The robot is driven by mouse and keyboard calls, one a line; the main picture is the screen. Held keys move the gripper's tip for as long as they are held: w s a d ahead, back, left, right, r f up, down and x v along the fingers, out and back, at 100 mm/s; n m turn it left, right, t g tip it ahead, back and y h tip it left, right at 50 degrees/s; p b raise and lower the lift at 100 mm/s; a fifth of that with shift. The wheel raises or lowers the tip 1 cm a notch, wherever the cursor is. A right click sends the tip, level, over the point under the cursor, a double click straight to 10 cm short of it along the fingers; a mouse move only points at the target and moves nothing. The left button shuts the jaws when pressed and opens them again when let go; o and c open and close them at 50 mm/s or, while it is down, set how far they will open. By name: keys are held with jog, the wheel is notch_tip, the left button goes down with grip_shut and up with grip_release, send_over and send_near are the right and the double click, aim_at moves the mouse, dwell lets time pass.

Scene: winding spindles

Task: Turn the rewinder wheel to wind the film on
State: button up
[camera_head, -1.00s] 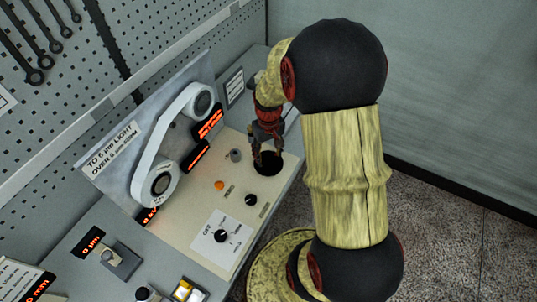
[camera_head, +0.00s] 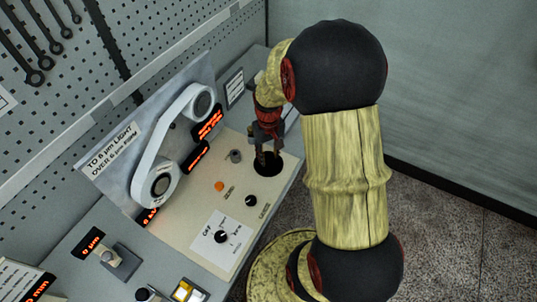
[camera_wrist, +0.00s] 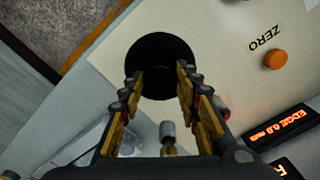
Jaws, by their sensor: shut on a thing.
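The rewinder wheel appears to be the black round disc (camera_head: 268,170) at the right edge of the sloping panel; it also shows in the wrist view (camera_wrist: 160,50). My gripper (camera_head: 267,155) reaches down to it, one finger on each side. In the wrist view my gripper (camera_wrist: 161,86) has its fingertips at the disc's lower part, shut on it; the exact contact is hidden. The white film band (camera_head: 168,132) runs between an upper reel (camera_head: 203,103) and a lower reel (camera_head: 162,186) on the upright board.
Near the wheel are a grey knob (camera_head: 235,156), an orange button (camera_head: 219,186) and a small black knob (camera_head: 251,201). A dial (camera_head: 221,236) sits lower on the panel. Red displays (camera_head: 207,123) line the board. A pegboard with spanners stands behind; open floor lies right.

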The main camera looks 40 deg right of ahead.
jog(key=shift+m, duration=0.3)
jog(key=m+p, duration=0.2)
jog(key=m, duration=0.1)
jog(key=shift+r+m, duration=0.1)
jog(key=shift+m, duration=0.3)
jog(key=m+p, duration=0.1)
jog(key=m, duration=0.4)
jog(key=shift+p, duration=0.35)
jog(key=m+p, duration=0.1)
jog(key=m, duration=0.4)
jog(key=shift+m, duration=0.4)
jog(key=shift+m+p, duration=0.6)
jog(key=shift+m, duration=1.6)
jog(key=o, duration=1.2)
jog(key=shift+c, duration=0.2)
